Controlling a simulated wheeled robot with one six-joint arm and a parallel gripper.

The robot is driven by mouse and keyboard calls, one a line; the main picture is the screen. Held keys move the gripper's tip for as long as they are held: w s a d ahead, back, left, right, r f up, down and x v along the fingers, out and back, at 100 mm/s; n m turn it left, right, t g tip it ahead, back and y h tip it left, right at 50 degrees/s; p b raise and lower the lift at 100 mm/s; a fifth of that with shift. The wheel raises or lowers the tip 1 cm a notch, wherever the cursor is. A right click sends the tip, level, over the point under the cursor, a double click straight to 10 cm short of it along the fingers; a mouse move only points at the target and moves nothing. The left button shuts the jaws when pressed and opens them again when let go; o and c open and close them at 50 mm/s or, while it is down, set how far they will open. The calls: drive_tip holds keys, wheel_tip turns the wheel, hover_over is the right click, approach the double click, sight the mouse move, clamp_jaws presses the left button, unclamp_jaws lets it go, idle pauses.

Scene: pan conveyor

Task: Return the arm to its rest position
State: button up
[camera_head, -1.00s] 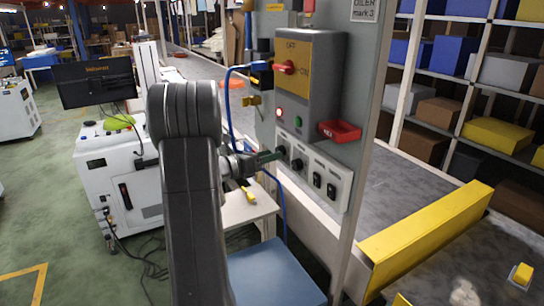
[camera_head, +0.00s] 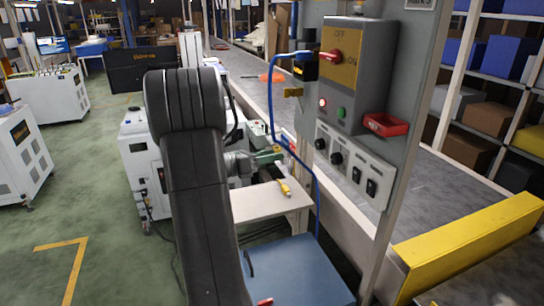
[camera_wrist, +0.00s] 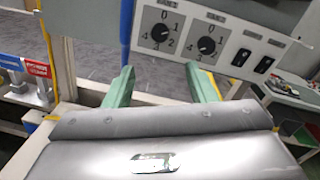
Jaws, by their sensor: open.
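My gripper (camera_head: 270,155) is to the left of the grey control panel (camera_head: 347,165), apart from it, above a small pale table. In the wrist view my gripper (camera_wrist: 163,85) shows two green fingers spread apart with nothing between them. The panel's two black rotary knobs (camera_wrist: 160,33) are beyond the fingers in that view, with two black switches (camera_wrist: 256,64) to their right. My dark arm rises in front of the head camera and hides part of the white machine behind it.
A grey switch box (camera_head: 355,70) with a red handle and a red tray (camera_head: 386,124) sit above the panel. A blue-topped stool (camera_head: 295,272) stands below. A yellow barrier (camera_head: 470,245) edges the conveyor at right. Green floor (camera_head: 105,215) is open at left.

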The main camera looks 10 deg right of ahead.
sight(317, 145)
drive_tip(key=shift+d, duration=0.1)
drive_tip(key=w+d, duration=0.1)
drive_tip(key=d, duration=0.3)
drive_tip(key=d+p, duration=0.1)
drive_tip(key=d, duration=0.4)
drive_tip(key=w+d+p, duration=0.1)
drive_tip(key=d, duration=0.3)
drive_tip(key=shift+w+d, duration=0.25)
drive_tip(key=shift+w, duration=0.1)
drive_tip(key=shift+a, duration=0.1)
